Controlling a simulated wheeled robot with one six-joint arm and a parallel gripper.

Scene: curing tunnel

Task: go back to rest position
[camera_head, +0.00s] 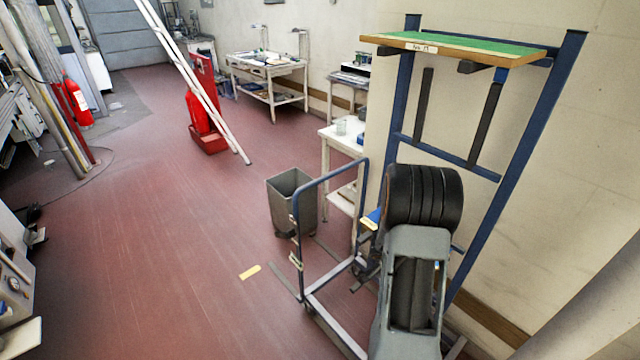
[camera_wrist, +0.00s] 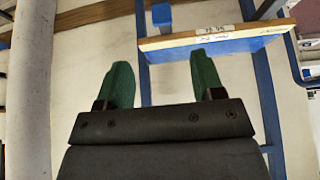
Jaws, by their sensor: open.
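My gripper (camera_wrist: 162,82) shows in the wrist view with its two green fingers spread apart and nothing between them. It faces the pale wall and a blue frame. A wooden shelf board (camera_wrist: 232,40) with a white label lies beyond the fingers, toward the upper right of that view. In the head view, my grey arm rises at the lower right, and the fingers cannot be made out there. The same board shows there with a green top (camera_head: 500,50), high on a blue frame (camera_head: 540,130) against the wall.
A blue-railed trolley (camera_head: 330,180) stands beside my arm. A grey bin (camera_head: 291,200) is just behind it. A small white table (camera_head: 340,140) stands by the wall. A yellow piece (camera_head: 250,272) lies on the red floor. The floor at left centre is clear. White poles (camera_head: 200,85) lean farther back.

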